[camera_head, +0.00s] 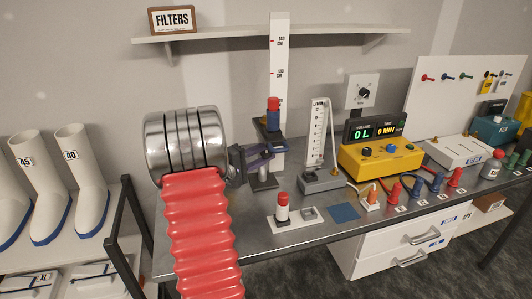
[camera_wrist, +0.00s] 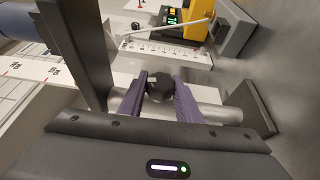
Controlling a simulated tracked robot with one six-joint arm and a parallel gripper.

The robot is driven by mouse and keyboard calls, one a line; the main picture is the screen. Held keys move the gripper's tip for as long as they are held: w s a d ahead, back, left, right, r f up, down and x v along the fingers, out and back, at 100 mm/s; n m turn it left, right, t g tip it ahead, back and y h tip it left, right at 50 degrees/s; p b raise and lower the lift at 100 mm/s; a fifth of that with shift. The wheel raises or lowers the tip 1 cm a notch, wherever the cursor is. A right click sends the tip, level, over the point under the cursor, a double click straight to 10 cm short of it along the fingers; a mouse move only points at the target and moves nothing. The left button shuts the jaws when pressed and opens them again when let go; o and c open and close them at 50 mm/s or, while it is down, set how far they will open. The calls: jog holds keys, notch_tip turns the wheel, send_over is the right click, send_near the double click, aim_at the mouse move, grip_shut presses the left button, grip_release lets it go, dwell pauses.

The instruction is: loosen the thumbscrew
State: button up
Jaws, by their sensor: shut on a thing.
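The thumbscrew (camera_wrist: 160,86) is a dark, knobbed head between my two purple fingers in the wrist view. My gripper (camera_wrist: 159,97) is shut on it, one finger on each side. In the head view my gripper (camera_head: 262,153) is at the upright stand with the tall white scale (camera_head: 279,55), and the thumbscrew cannot be made out there. A blue-black holder (camera_head: 270,124) with a red-capped piece (camera_head: 273,104) sits on the stand just above my gripper. The stand's grey base (camera_head: 264,181) rests on the bench.
Right of the stand are a small gauge on a grey base (camera_head: 322,181) and a yellow display box (camera_head: 380,160). A red-topped vial (camera_head: 282,206) stands in front on a white plate. A shelf (camera_head: 220,35) runs above.

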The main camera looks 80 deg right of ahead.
jog(key=shift+s+f+n+g+h, duration=0.1)
jog(key=shift+n+g+h, duration=0.45)
jog(key=shift+h, duration=0.55)
jog(key=shift+f+n+g+h, duration=0.1)
jog(key=shift+n+g+h, duration=0.25)
jog(key=shift+n+h, duration=0.6)
jog(key=shift+a+h, duration=0.1)
jog(key=shift+h, duration=0.15)
jog(key=o, duration=1.1)
jog(key=shift+r, duration=0.15)
jog(key=shift+c, duration=0.2)
jog(key=shift+w+a+f, duration=0.35)
jog(key=shift+w, duration=0.1)
jog(key=w+a, duration=0.6)
jog(key=a, duration=0.4)
jog(key=shift+w, duration=0.3)
